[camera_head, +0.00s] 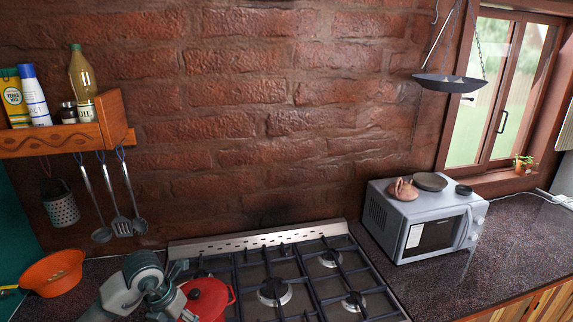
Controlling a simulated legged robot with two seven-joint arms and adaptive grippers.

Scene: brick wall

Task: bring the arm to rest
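My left arm comes in at the bottom left, and its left gripper (178,270) is at the left edge of the stove, beside a red pot (207,297). Its dark fingers are small and partly hidden by the arm, so I cannot tell whether they are open or shut, or whether they touch the pot. My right gripper is not in view.
The gas stove (275,292) fills the bottom middle. An orange colander (53,272) lies left of my arm. A microwave (425,220) stands on the right counter. A wooden shelf (52,140) with bottles and hanging utensils is at the left. The right counter front is clear.

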